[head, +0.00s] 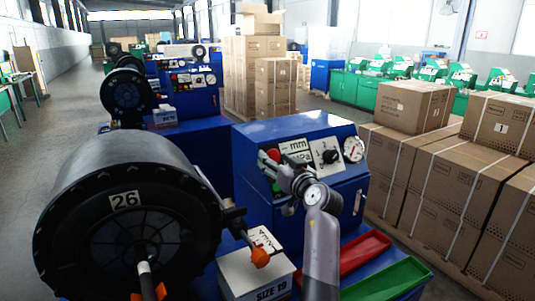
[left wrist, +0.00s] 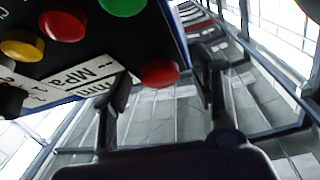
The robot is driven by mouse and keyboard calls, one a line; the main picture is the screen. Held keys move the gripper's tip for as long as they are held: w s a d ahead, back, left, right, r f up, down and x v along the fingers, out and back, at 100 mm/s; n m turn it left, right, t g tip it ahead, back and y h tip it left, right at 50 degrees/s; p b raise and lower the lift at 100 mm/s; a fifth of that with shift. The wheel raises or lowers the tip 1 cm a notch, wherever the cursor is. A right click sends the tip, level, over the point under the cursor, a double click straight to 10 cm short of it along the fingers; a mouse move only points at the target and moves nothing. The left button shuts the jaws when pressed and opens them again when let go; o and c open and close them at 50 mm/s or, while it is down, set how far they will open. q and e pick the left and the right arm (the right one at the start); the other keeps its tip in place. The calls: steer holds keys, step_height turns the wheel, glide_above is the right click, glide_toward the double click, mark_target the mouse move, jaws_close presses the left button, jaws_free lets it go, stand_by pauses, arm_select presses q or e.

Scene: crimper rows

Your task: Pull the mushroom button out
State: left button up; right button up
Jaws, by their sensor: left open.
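The red mushroom button (head: 274,155) is at the left end of the control panel on top of the blue machine (head: 290,130). It also shows in the left wrist view (left wrist: 160,73), at the panel's edge beside the mm/MPa label. My left gripper (head: 266,163) is at the panel's left end, partly covering the buttons. In the left wrist view its two fingers (left wrist: 168,85) stand apart, and the mushroom button shows between them. I cannot tell whether a finger touches it. My right gripper is not in view.
Another red button (left wrist: 62,25), a green one (left wrist: 122,6) and a yellow one (left wrist: 22,46) are close by. A black dial (head: 330,156) and gauge (head: 353,149) are on the panel. A large drum (head: 125,200), a white box (head: 256,275) and trays (head: 388,280) surround the arm.

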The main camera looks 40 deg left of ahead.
arm_select(q)
steer(key=shift+w+r, duration=0.1)
steer(key=shift+d+r, duration=0.1)
steer(key=shift+d, duration=0.05)
steer(key=shift+c, duration=0.2)
jaws_close()
stand_by(0.5)
